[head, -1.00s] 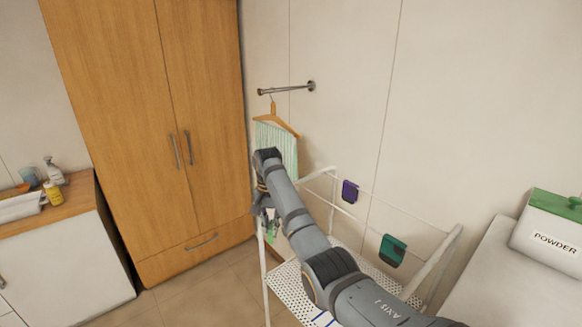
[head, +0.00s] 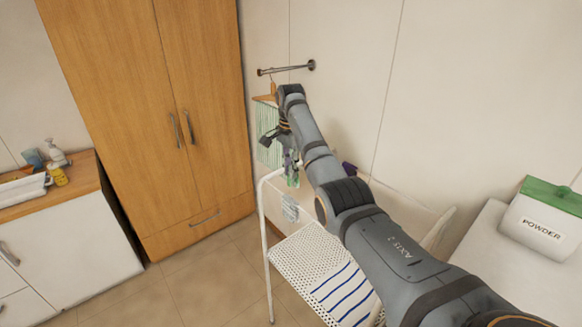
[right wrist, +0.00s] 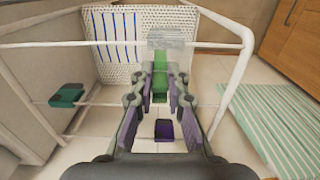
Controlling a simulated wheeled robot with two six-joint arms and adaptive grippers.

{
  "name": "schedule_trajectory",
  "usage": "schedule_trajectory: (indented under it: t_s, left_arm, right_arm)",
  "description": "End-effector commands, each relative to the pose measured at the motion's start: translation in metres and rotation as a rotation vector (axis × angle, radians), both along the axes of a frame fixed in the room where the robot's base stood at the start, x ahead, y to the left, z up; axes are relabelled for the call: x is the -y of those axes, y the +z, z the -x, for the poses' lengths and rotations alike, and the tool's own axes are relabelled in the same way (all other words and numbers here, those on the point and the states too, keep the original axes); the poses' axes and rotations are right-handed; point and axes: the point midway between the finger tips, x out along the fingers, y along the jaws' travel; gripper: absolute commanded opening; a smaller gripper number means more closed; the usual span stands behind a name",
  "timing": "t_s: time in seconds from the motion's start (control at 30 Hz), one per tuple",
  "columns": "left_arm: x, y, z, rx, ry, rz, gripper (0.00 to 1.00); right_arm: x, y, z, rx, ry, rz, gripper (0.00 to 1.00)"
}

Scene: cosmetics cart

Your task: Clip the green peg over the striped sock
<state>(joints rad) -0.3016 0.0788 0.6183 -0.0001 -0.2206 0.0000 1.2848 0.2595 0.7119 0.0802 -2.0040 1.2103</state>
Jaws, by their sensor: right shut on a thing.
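My right gripper (right wrist: 160,92) is shut on the green peg (right wrist: 159,82), which points forward between the fingers. In the head view, the gripper (head: 290,160) is above the near left end of the white drying rack, with the peg (head: 293,180) below it. A small pale grey-and-white striped piece, apparently the striped sock (head: 290,208), hangs at the rack's left end below the peg. It also shows in the right wrist view (right wrist: 166,38), just beyond the peg tip, seemingly apart from it. My left gripper is not in view.
The drying rack (right wrist: 240,80) has thin rails and a perforated shelf with a blue-striped cloth (head: 342,288). A green-striped towel (head: 268,150) hangs close behind the gripper. A wooden wardrobe (head: 150,110) stands left.

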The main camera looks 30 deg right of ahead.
Motion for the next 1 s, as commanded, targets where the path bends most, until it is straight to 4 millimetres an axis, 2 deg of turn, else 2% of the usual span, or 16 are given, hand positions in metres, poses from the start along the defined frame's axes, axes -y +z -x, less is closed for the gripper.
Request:
schedule_trajectory:
  t_s: [1.0]
  left_arm:
    - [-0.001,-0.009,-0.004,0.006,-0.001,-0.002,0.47]
  right_arm:
    - [0.0,-0.072,0.001,-0.003,0.0,-0.001,0.01]
